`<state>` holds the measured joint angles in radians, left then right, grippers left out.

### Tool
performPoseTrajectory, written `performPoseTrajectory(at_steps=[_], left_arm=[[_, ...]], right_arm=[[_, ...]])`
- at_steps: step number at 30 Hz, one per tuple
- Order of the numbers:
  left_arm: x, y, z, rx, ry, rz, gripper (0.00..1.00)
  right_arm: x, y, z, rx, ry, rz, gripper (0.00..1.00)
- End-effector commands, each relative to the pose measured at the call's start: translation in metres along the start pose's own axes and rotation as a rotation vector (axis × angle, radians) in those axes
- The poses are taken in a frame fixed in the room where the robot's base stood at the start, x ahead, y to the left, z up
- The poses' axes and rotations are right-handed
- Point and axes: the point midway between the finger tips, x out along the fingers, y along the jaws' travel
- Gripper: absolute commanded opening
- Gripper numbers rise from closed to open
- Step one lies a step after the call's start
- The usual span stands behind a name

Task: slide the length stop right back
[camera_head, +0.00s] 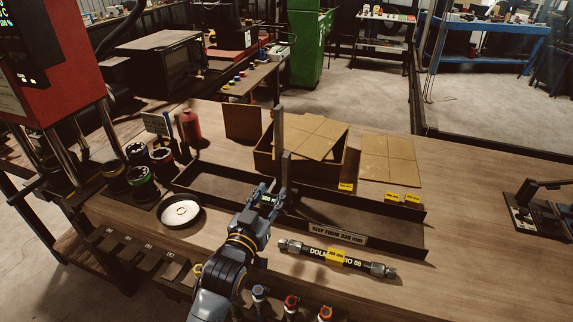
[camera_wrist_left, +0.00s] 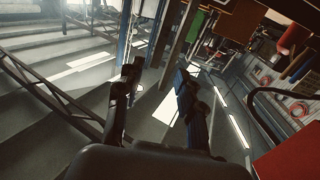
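The long, low dark tray (camera_head: 400,243), labelled "KEEP FROM 330 mm", lies across the bench. A narrow dark upright piece (camera_head: 285,168) stands at its middle, probably the length stop; a taller dark upright (camera_head: 279,130) shows just behind it. My left gripper (camera_head: 272,192) is over the tray, close to the foot of the nearer upright. Whether they touch cannot be told. In the left wrist view its two fingers (camera_wrist_left: 157,88) are apart with nothing seen between them. My right gripper is not in view.
A black hose with metal end fittings (camera_head: 337,258) lies in front of the tray. A round white dish (camera_head: 181,211) and several ringed dark cylinders (camera_head: 143,183) are left. Bench at right is mostly clear.

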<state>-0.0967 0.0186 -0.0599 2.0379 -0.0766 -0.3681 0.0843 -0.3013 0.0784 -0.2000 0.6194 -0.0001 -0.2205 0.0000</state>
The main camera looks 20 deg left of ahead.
Motion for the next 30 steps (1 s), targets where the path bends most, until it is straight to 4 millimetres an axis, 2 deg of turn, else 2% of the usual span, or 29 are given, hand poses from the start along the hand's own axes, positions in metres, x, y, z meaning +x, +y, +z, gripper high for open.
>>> performPoseTrajectory(at_steps=[6, 15, 22, 30], left_arm=[[0.044, 0.000, -0.004, 0.000, 0.000, 0.000, 0.38], [0.096, 0.000, -0.003, 0.000, -0.002, 0.000, 0.38], [0.116, 0.000, -0.001, 0.000, -0.003, 0.000, 0.38], [0.120, 0.000, 0.001, 0.000, -0.003, 0.000, 0.38]], right_arm=[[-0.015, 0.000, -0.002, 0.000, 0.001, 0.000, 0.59], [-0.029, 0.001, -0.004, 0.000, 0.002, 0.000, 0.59], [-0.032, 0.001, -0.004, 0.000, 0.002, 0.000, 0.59], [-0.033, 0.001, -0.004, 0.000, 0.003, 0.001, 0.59]])
